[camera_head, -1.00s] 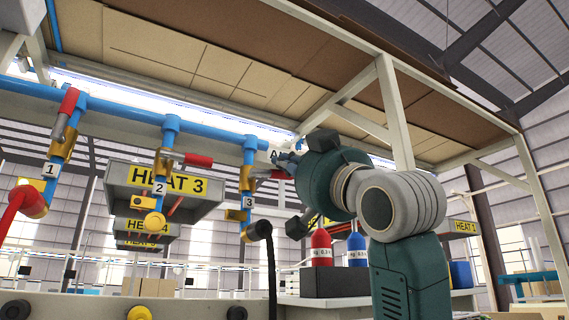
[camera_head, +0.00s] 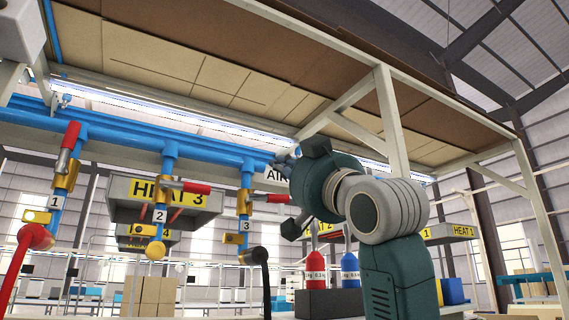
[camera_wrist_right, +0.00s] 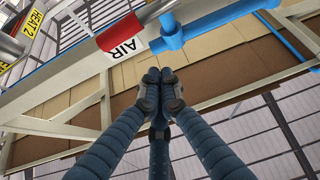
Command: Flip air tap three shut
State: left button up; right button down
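Air tap three is the brass valve (camera_head: 246,176) on the blue drop pipe labelled 3 (camera_head: 245,225). Its red-sleeved handle (camera_head: 278,198) points sideways to the right, across the pipe. In the right wrist view the red handle (camera_wrist_right: 120,33) lies beyond the fingertips, beside the AIR label (camera_wrist_right: 125,48). My right gripper (camera_head: 284,160) is above the handle and apart from it, in front of the AIR label. In the wrist view its fingertips (camera_wrist_right: 160,77) are together with nothing visible between them. My left gripper is not in view.
Tap two has a sideways red handle (camera_head: 196,188); tap one's handle (camera_head: 71,136) lies along its pipe. A blue header pipe (camera_head: 120,126) runs above them. Black (camera_head: 260,256) and red (camera_head: 30,238) hoses hang below. Red (camera_head: 315,264) and blue (camera_head: 349,266) bottles stand right.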

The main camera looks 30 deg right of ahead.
pick_arm(q)
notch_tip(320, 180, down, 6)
jog(key=b, duration=0.6)
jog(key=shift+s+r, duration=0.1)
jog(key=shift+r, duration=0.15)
pick_arm(e)
jog(key=v, duration=0.9)
jog(key=shift+s+d+f, duration=0.15)
jog(key=shift+s+f, duration=0.05)
jog(key=shift+f, duration=0.15)
jog(key=shift+s, duration=0.1)
